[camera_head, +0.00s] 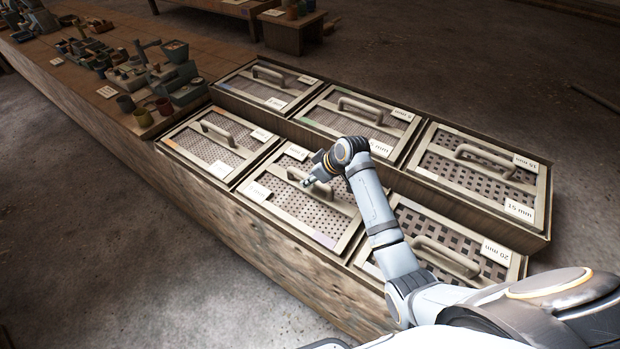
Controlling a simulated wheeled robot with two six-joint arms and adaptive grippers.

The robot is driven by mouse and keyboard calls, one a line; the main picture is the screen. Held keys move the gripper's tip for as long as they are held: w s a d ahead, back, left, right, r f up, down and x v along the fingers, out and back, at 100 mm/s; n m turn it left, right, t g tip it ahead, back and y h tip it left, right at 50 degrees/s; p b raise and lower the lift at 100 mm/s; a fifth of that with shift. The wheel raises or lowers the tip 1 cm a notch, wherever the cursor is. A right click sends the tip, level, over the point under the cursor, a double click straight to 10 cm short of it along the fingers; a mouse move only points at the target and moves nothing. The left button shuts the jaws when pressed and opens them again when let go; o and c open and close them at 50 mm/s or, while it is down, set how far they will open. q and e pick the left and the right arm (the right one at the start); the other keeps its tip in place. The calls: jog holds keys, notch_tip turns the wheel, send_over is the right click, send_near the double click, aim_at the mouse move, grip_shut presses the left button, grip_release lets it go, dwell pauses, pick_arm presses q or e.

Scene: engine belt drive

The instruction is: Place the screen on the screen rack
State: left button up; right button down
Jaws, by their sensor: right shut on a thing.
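Several framed screens with handles lie in two rows on a long wooden bench. My right gripper (308,182) is at the handle of the front-row middle screen (283,207), and it is shut on that handle. The screen lies flat among its neighbours, and I cannot tell whether it is lifted. My arm hides part of its handle and right side. The 20 mm screen (480,268) lies to its right, partly behind my arm. Another screen (195,148) lies to its left. My left gripper is not in view.
The back row holds a left screen (250,91), a middle screen (328,118) and the 15 mm screen (485,197). Pots and tools (165,80) crowd the bench's far left. The bench front wall (225,225) borders open floor (100,250).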

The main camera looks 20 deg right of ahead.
jog(key=c, duration=1.2)
grip_release()
jog(key=v, duration=1.2)
jog(key=shift+r+p, duration=0.1)
jog(key=shift+p, duration=0.25)
